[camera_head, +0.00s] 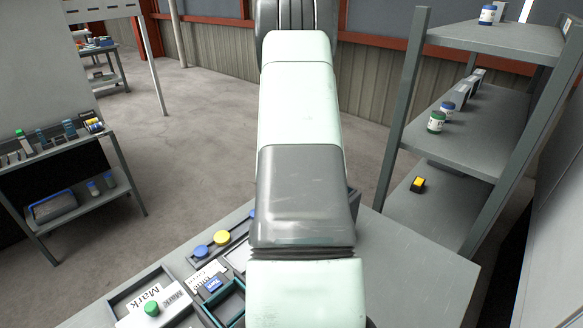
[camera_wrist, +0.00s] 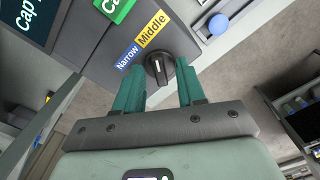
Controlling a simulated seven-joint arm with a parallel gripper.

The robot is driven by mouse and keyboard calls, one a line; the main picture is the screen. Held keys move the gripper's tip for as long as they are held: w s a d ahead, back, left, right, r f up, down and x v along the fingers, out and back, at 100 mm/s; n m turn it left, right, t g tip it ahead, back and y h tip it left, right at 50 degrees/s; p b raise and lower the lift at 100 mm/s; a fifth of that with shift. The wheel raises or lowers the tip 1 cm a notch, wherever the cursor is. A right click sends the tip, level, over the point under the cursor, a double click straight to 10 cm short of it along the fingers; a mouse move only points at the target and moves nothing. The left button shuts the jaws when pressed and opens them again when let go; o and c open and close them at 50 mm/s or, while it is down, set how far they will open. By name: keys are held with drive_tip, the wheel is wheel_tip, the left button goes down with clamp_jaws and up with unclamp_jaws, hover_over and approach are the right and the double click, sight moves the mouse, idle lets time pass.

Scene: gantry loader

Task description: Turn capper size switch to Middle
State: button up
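The capper size switch (camera_wrist: 160,68) is a black knob with a pale mark, on a grey panel in the wrist view. A blue Narrow label (camera_wrist: 130,56) and a yellow Middle label (camera_wrist: 152,29) sit above it. The mark points roughly up the picture; I cannot tell which label it lines up with. My gripper (camera_wrist: 160,70) has its two teal fingers apart, one on each side of the knob, with gaps visible between fingers and knob. In the head view my arm hides the gripper and the switch.
A green label (camera_wrist: 115,8) and a blue round button (camera_wrist: 218,24) are near the switch. Shelves (camera_head: 470,120) stand at right.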

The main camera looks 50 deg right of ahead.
wheel_tip(320, 180, up, 11)
idle(0.4)
drive_tip(key=shift+f, duration=0.1)
idle(0.3)
drive_tip(key=a+r+n+t, duration=0.1)
drive_tip(key=a+r, duration=0.4)
drive_tip(key=a, duration=0.4)
drive_tip(key=s+a+r+n+t+h, duration=0.1)
drive_tip(key=a+r, duration=0.5)
drive_tip(key=a, duration=0.3)
drive_tip(key=a+r+n, duration=0.1)
drive_tip(key=a+r, duration=0.4)
drive_tip(key=a, duration=0.4)
drive_tip(key=s+a+r+n+t+y, duration=0.1)
drive_tip(key=s+a+n+t, duration=0.2)
drive_tip(key=s+a, duration=1.2)
drive_tip(key=s+n, duration=0.1)
drive_tip(key=s, duration=0.2)
drive_tip(key=shift+s+n+t, duration=0.2)
drive_tip(key=shift+n+t, duration=0.1)
drive_tip(key=shift+r, duration=0.1)
